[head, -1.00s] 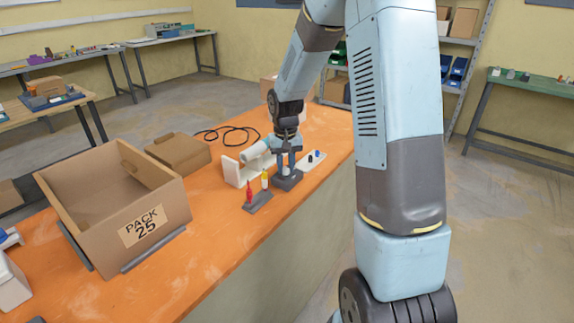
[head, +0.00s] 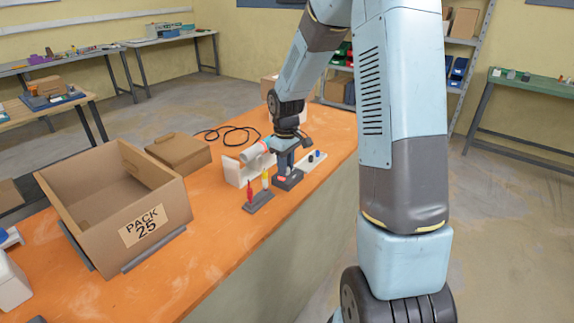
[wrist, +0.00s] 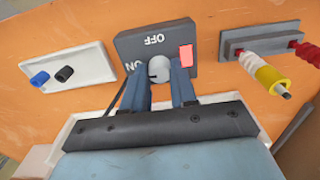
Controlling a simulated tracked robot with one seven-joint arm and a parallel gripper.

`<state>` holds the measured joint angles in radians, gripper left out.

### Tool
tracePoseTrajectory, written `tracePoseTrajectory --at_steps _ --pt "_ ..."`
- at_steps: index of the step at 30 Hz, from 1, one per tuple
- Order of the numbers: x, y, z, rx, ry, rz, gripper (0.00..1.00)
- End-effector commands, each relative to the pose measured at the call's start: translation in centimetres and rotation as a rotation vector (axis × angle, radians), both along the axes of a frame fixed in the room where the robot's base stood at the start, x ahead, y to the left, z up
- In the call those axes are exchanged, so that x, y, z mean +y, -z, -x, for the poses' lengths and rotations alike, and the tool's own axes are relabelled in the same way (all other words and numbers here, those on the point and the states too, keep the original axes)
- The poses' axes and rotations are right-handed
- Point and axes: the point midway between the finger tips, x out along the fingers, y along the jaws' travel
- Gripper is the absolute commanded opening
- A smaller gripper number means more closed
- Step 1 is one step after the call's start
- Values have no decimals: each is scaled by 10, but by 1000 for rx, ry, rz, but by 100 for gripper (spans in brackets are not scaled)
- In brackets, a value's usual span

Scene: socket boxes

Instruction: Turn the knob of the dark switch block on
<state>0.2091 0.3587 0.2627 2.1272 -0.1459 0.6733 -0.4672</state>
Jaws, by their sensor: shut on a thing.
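The dark switch block (wrist: 135,45) lies on the orange bench, with OFF and ON lettering upside down in the wrist view and a bright red rectangle (wrist: 186,56) near one edge. In the head view the block (head: 291,183) sits under my gripper (head: 283,163). Its round grey knob (wrist: 159,68) stands between my fingers. My gripper (wrist: 161,82) is shut on the knob, one finger on each side. The ON lettering is partly covered by a finger. A small dark mark shows on the knob, but its exact pointing is hard to tell.
A grey holder (wrist: 232,47) with red, yellow and white plugs stands right of the block in the wrist view. A white plate (wrist: 85,72) with blue and black pegs lies left. The PACK 25 carton (head: 125,242) and a closed box (head: 180,152) stand farther along the bench.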

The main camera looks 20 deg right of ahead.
Motion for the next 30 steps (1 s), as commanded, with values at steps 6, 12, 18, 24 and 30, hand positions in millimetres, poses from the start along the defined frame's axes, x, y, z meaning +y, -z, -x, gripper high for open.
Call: tracePoseTrajectory --at_steps 6,12,18,24,30 --pt "-1 -2 -3 -8 -24 1 0" --pt "-2 -2 -3 -8 -25 1 0" --pt "-2 -2 -3 -8 -24 1 32" --pt "-2 -1 -2 -5 -24 1 51" --pt "-1 -1 -1 -3 -24 0 53"
